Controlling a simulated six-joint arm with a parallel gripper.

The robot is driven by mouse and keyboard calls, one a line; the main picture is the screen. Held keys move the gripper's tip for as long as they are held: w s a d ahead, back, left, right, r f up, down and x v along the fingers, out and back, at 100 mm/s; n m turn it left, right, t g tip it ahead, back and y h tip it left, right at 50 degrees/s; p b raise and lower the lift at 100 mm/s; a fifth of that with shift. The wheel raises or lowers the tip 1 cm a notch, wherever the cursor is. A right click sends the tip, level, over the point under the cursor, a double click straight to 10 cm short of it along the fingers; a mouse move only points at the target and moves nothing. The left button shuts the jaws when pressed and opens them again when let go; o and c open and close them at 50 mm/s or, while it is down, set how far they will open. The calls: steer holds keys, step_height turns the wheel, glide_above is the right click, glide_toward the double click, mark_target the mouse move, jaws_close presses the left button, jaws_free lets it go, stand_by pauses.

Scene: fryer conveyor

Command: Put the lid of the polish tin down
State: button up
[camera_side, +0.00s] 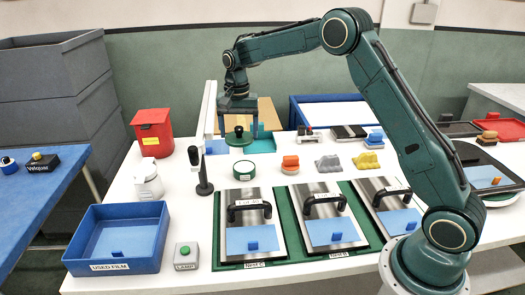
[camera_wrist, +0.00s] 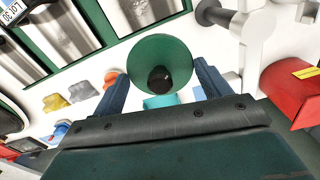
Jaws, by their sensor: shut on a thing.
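The polish tin's lid (camera_side: 238,138) is a green disc with a black knob, held between my gripper's fingers. In the wrist view the lid (camera_wrist: 150,50) sits between the two blue-grey fingertips, knob facing the camera. My gripper (camera_side: 238,123) is shut on the lid and points down above the white table. The gap under the lid is hard to judge from these views.
A black upright stand (camera_side: 203,178) is left of the tin. Orange, grey and yellow blocks (camera_side: 290,165) lie to the right. Handled metal plates (camera_side: 250,218) fill the front. A teal item (camera_wrist: 160,101) shows behind the lid.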

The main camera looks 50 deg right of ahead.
mark_target(240, 142)
steer(key=s+a+f+n, duration=0.6)
steer(key=s+a+n, duration=0.1)
steer(key=s+n, duration=0.3)
steer(key=shift+s+f+n, duration=0.25)
steer(key=shift+s+n, duration=0.15)
steer(key=shift+w+d, duration=0.1)
steer(key=w+d+r+m, duration=0.1)
steer(key=w+m, duration=0.1)
steer(key=w+d+r+m, duration=0.2)
steer(key=w+m, duration=0.1)
steer(key=w+d+r+m, duration=0.1)
steer(key=w+d+m, duration=0.1)
steer(key=w+m, duration=0.1)
steer(key=shift+w+r, duration=0.25)
steer(key=shift+r, duration=0.1)
steer(key=w+d+r+m, duration=0.5)
steer(key=d+r+m, duration=0.1)
steer(key=m, duration=0.4)
steer(key=shift+w+d+r, duration=0.35)
steer(key=shift+d+r, duration=0.05)
steer(key=shift+d, duration=0.25)
steer(key=shift+f, duration=0.1)
